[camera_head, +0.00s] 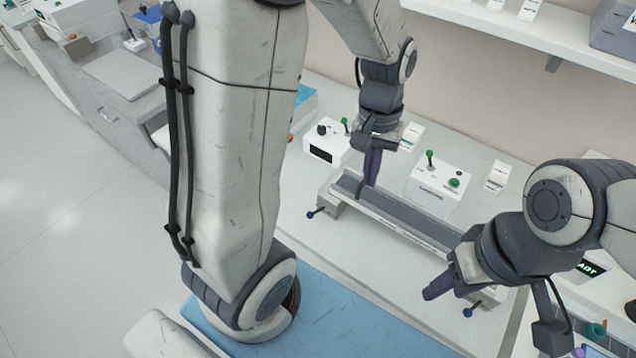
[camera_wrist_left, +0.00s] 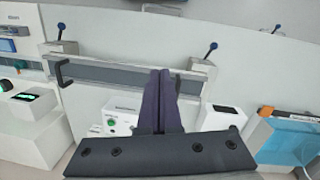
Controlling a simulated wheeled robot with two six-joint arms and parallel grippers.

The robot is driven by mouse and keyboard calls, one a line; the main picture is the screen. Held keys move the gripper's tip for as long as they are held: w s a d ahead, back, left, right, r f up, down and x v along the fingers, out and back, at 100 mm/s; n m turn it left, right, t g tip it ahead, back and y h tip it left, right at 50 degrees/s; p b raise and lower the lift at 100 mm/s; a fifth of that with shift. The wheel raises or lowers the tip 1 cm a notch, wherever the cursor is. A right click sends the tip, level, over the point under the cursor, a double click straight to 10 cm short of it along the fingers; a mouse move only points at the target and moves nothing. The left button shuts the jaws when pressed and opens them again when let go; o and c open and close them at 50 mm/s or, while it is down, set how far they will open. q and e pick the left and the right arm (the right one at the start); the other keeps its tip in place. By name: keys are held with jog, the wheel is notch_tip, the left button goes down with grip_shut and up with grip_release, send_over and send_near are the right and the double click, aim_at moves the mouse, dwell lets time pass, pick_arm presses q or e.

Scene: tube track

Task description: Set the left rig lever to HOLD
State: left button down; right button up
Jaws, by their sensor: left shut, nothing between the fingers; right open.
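The rig is a long grey track (camera_head: 400,217) on the bench, with an end block at each end. The left rig lever (camera_head: 311,214) has a blue knob on a thin stem and sticks out from the near side of the left end block. It also shows at right of centre in the left wrist view (camera_wrist_left: 211,49). Its position label cannot be read. My left gripper (camera_head: 371,184) is shut and empty, pointing down over the track to the right of this lever, apart from it. My right gripper (camera_head: 434,287) is open near the right lever (camera_head: 468,312).
Behind the track stand a white box with a green lever and button (camera_head: 440,180) and a white box with a dark display (camera_head: 325,148). A blue mat (camera_head: 360,320) lies in front. A shelf (camera_head: 530,40) overhangs the back.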

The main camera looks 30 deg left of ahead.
aim_at(316, 211)
pick_arm(q)
jog(key=w+a+f+n, duration=0.1)
jog(key=a+f+n, duration=0.2)
jog(key=a, duration=0.4)
jog(key=w+a+f+n, duration=0.1)
jog(key=a+f+n, duration=0.2)
jog(key=a, duration=0.3)
jog(key=w+a+f+n+h, duration=0.1)
jog(key=a+f+n, duration=0.1)
jog(key=a+f, duration=0.3)
jog(key=a, duration=0.2)
jog(key=shift+w+a+n+g+b, duration=0.3)
jog(key=shift+w+a+n+b, duration=0.05)
jog(key=shift+w+n+b, duration=0.05)
jog(key=p+x, duration=0.1)
jog(key=x, duration=0.4)
jog(key=p+x, duration=0.1)
jog(key=x, duration=0.4)
jog(key=shift+s+d+r, duration=0.1)
jog(key=shift+d, duration=0.1)
jog(key=s+d, duration=0.1)
jog(key=s+d+p, duration=0.1)
jog(key=shift+d+f+p, duration=0.3)
jog(key=shift+s+d+f, duration=0.15)
jog(key=shift+d, duration=0.05)
